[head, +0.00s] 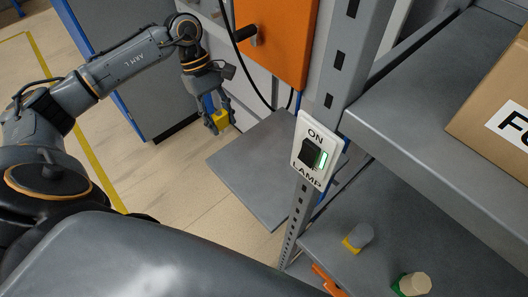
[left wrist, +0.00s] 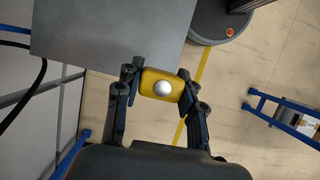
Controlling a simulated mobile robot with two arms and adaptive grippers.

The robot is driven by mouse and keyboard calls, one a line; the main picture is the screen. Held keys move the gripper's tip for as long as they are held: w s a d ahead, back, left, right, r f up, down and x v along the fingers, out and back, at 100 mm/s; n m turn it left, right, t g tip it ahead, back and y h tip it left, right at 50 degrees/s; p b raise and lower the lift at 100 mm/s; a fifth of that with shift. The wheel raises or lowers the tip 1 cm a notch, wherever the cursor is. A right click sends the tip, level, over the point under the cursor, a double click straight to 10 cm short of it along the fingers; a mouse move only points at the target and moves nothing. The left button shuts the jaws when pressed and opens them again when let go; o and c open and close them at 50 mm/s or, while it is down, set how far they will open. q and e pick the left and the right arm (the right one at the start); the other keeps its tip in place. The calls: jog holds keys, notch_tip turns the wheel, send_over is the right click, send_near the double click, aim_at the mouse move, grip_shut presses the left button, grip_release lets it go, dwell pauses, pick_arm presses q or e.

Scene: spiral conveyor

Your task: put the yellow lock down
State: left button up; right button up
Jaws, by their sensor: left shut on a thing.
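The yellow lock (head: 221,118) is between the fingers of my left gripper (head: 217,122) in the head view. In the left wrist view the lock (left wrist: 161,85) shows a round silver knob and is pinched from both sides by the left gripper (left wrist: 158,84). It is held in the air near the left edge of a grey flat panel (head: 262,170); the height above it is hard to tell. In the left wrist view the grey panel (left wrist: 110,35) lies beyond the lock. My right gripper is in neither view.
A grey post with an ON/LAMP switch (head: 314,152) stands right of the panel. Grey shelves (head: 415,130) hold a cardboard box (head: 495,95) and small knobs (head: 358,237). An orange cabinet (head: 275,40) is behind. A blue frame (left wrist: 285,120) stands on the floor.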

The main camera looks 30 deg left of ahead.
pick_arm(q)
jog(key=w+d+f+p, duration=0.1)
jog(key=d+f, duration=0.1)
jog(key=d, duration=0.1)
jog(key=w+d+f+p, duration=0.1)
jog(key=d+f, duration=0.2)
jog(key=w+d+f, duration=0.2)
jog(key=d, duration=0.1)
jog(key=shift+d+f+p, duration=0.3)
jog(key=shift+f+p, duration=0.1)
jog(key=f, duration=0.1)
jog(key=f+p, duration=0.1)
jog(key=f, duration=0.1)
jog(key=shift+w+d+f, duration=0.1)
jog(key=shift+d, duration=0.15)
jog(key=shift+f, duration=0.25)
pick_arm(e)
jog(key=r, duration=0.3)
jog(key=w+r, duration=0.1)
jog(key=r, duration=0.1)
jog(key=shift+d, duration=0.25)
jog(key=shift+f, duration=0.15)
